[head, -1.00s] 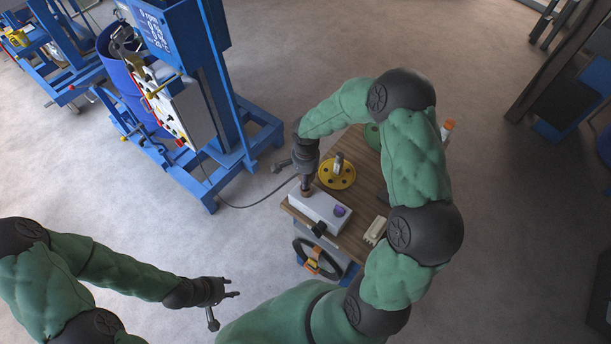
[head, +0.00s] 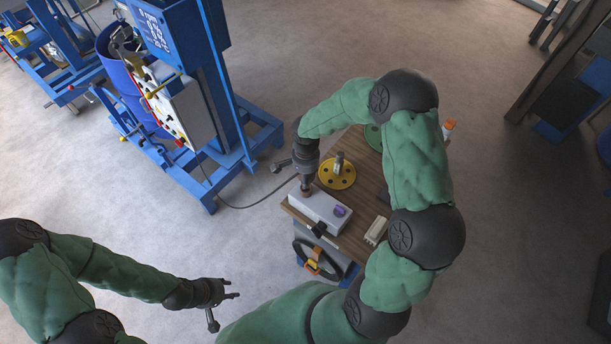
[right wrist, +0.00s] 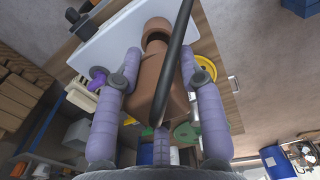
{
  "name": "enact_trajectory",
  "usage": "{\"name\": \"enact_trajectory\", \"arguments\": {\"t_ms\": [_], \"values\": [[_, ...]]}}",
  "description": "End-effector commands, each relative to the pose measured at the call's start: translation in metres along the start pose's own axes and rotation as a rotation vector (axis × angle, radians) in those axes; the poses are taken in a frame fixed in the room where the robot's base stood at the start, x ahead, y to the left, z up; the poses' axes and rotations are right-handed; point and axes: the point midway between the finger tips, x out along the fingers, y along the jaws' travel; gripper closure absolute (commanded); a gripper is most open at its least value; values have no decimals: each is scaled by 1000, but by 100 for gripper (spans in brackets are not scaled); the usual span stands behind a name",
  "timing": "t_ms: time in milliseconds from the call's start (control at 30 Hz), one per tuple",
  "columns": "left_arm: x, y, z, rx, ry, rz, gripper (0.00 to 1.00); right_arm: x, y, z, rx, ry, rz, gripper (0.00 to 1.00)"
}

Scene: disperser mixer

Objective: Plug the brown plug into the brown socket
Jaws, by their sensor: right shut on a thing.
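My right gripper (right wrist: 160,80) is shut on the brown plug (right wrist: 165,92), which fills the space between its fingers in the right wrist view. A dark cable crosses in front of the plug. Another brown part, apparently the brown socket (right wrist: 157,27), shows just beyond the plug at the white box (right wrist: 118,42). A dark recess shows between them; I cannot tell how far the plug is in. In the head view my right gripper (head: 307,170) points down over the left end of the white box (head: 320,208), with brown (head: 306,188) under its tips. My left gripper (head: 224,307) is open and empty, away from the table.
The wooden tabletop (head: 355,232) carries a yellow disc (head: 337,174) close to my right gripper and a beige block (head: 376,230). A purple part (head: 340,211) and a black part (head: 318,229) sit at the box. A blue mixer machine (head: 215,110) stands at the left.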

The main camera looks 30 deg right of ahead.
Motion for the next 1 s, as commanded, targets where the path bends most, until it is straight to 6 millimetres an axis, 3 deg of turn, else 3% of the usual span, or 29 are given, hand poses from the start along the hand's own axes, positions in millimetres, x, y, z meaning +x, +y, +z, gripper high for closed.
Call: {"name": "enact_trajectory", "arguments": {"t_ms": [1000], "values": [[8, -3, 0, 0, 0, 0, 60, 0, 0, 0, 0, 1, -1, 98]]}}
